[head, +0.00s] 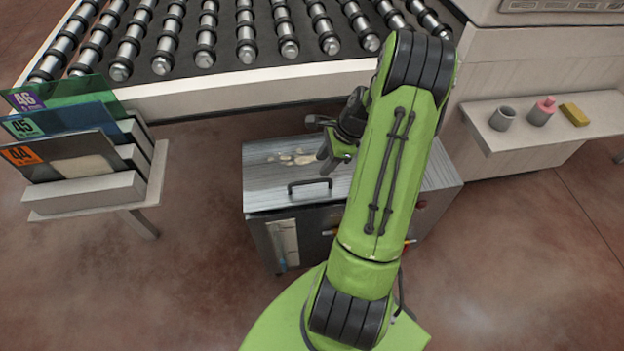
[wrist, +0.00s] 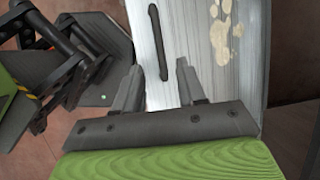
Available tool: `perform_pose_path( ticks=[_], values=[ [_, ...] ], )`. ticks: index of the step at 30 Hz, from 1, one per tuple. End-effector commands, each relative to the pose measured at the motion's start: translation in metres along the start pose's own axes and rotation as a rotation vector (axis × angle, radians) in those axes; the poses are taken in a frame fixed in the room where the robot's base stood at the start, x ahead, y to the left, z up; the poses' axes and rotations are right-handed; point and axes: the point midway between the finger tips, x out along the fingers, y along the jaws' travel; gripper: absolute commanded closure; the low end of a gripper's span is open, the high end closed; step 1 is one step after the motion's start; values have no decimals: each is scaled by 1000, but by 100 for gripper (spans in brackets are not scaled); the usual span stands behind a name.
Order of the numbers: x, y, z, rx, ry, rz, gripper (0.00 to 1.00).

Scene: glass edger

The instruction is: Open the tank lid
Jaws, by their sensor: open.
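The tank (head: 308,238) is a grey metal box on the floor below the roller table. Its brushed metal lid (head: 268,182) lies flat and shut on top, with pale stains. A dark bar handle (head: 310,187) stands near the lid's front edge. My gripper (head: 330,152) is above the lid, behind the handle in the head view, apart from it. My arm hides the right part of the lid.
The roller table (head: 240,95) stands behind the tank. A rack (head: 85,190) with numbered glass panes is at left. A shelf (head: 560,135) with a grey cup, a pink object and a yellow block is at right. Floor is clear on both sides of the tank.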

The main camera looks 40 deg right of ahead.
Motion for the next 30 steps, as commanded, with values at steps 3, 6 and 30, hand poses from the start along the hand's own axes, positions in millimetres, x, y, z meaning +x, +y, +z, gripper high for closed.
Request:
perform_pose_path(
  ticks=[3,6,30],
  values=[
    [35,1,-1,-2,-2,4,60],
    [56,1,-1,-2,-1,3,60],
    [77,0,0,-3,1,-1,100]
  ],
)
